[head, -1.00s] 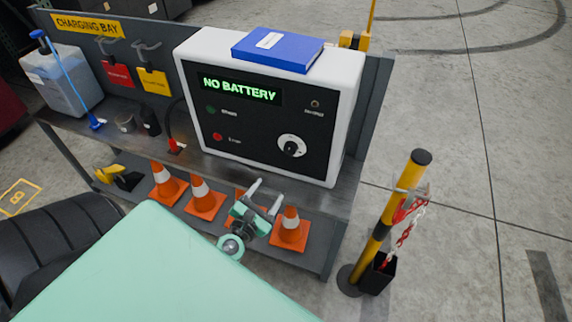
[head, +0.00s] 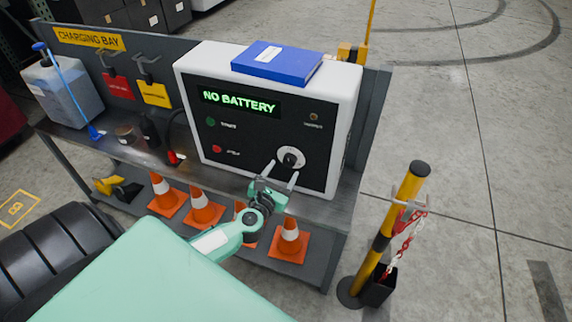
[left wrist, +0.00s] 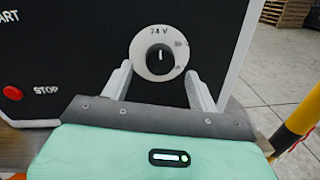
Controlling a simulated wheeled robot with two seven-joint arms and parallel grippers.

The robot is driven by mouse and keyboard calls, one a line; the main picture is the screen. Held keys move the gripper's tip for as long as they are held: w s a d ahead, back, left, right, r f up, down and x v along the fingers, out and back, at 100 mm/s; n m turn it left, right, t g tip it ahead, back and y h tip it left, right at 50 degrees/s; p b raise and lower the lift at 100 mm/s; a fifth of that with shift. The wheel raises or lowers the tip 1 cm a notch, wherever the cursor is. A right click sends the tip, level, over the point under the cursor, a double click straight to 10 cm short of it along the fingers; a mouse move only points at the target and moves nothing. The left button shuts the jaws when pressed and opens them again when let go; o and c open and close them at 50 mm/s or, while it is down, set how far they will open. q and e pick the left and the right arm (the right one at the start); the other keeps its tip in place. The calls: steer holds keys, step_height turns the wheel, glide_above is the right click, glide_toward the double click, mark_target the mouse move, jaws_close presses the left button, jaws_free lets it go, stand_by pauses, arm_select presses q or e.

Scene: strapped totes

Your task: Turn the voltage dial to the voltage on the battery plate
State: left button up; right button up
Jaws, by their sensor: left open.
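The voltage dial (head: 291,158) is a black knob on a white round plate, low on the right of the charger's black front. In the left wrist view the dial (left wrist: 158,56) has "24 V" printed at its top, and the knob's white mark points up at it; other markings on the right are too small to read. My left gripper (head: 281,173) is open, just in front of and below the dial. In the left wrist view its fingers (left wrist: 158,88) stand apart on either side below the knob, empty. No battery plate is recognisable. My right gripper is not in view.
The white charger (head: 353,95) shows "NO BATTERY" and carries a blue binder (head: 277,65). A red stop button (head: 216,149) and green start button (head: 210,121) lie left. Orange cones (head: 289,240) stand on the lower shelf. A yellow-black post (head: 394,225) stands right.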

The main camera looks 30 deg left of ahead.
mark_target(288, 163)
arm_select(q)
steer(key=shift+w+a, duration=0.15)
steer(key=shift+w, duration=0.7)
steer(key=shift+w+a, duration=0.1)
steer(key=shift+w, duration=0.7)
steer(key=shift+c, duration=0.2)
steer(key=c, duration=0.9)
